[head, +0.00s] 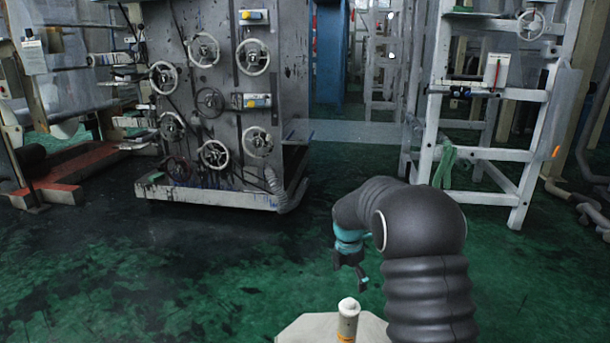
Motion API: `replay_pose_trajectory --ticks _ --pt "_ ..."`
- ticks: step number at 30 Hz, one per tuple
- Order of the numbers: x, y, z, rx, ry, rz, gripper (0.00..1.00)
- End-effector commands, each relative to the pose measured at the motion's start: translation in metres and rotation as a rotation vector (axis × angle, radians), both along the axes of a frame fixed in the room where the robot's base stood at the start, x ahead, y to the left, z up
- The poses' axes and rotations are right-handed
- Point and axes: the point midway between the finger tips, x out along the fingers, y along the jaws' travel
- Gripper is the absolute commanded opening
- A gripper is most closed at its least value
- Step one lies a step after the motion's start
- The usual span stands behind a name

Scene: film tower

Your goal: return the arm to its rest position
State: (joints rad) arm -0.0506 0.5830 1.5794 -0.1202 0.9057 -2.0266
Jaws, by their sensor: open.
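My arm rises at the lower right of the head view, covered in a dark ribbed sleeve, and bends over to the left. My gripper (351,282) hangs from its end, pointing down, with a teal wrist above it. The fingers are apart and nothing shows between them. The gripper is above the green floor, just behind a pale post with a rounded top (348,308) at the bottom of the view.
A grey machine (290,95) with several handwheels stands at the back left. A white metal frame (485,153) stands at the right, with a green cloth (444,165) on it. A red-brown base (60,190) lies at far left. The green floor (200,270) between is clear.

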Motion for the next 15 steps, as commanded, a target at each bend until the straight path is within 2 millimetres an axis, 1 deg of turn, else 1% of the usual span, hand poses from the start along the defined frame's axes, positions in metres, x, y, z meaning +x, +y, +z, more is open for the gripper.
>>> replay_pose_trajectory --ticks 2,5,10,12,15 --pt "0.000 0.000 -0.001 0.011 -0.009 -0.109 0.96" --pt "-0.008 0.001 -0.007 0.024 -0.004 -0.261 0.96" --pt "-0.030 0.001 -0.022 0.034 0.022 -0.519 0.96" --pt "-0.041 0.002 -0.023 0.037 0.026 -0.626 0.96" --pt "-0.057 0.002 -0.018 0.043 0.026 -0.779 0.96"
